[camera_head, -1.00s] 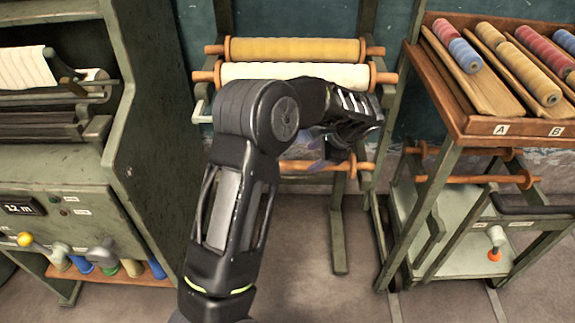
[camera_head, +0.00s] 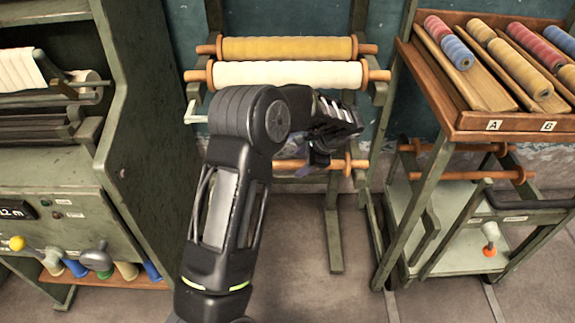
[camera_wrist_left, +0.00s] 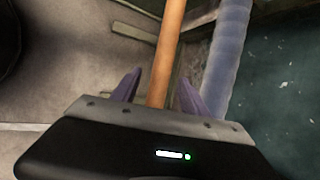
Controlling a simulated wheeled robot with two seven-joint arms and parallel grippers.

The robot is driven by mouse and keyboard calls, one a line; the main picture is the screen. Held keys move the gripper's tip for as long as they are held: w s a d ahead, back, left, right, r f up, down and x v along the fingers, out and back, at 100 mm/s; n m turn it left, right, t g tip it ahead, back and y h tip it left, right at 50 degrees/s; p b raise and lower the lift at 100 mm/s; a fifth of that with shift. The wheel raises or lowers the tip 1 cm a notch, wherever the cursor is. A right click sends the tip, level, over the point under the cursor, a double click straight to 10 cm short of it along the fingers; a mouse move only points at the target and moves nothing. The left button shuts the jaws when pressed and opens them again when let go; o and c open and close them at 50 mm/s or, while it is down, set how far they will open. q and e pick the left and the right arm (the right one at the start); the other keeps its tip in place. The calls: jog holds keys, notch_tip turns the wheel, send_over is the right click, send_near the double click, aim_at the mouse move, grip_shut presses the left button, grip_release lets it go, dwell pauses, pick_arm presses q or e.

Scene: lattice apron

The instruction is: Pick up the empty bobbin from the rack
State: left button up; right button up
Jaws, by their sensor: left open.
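The empty bobbin (camera_head: 345,165) is a bare orange-brown rod lying across the lower part of the green rack (camera_head: 332,225), below two wound rolls. My arm hides part of it in the head view. My left gripper (camera_head: 302,152) is at the bobbin, largely covered by its own wrist. In the left wrist view the rod (camera_wrist_left: 170,45) runs between the two purple fingers of the open left gripper (camera_wrist_left: 158,85). Gaps show on both sides, and the fingers are not closed on it. My right gripper is not in view.
A yellow roll (camera_head: 285,48) and a white roll (camera_head: 320,74) rest higher on the rack. A machine cabinet (camera_head: 140,150) stands left. A tray of wound bobbins (camera_head: 470,119) and a trolley with bare rods (camera_head: 455,176) stand right. A bluish roll (camera_wrist_left: 228,60) is beside the rod.

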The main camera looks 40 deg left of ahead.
aim_at(299, 163)
pick_arm(q)
jog(key=shift+x, duration=1.55)
grip_shut()
jog(key=shift+r, duration=0.1)
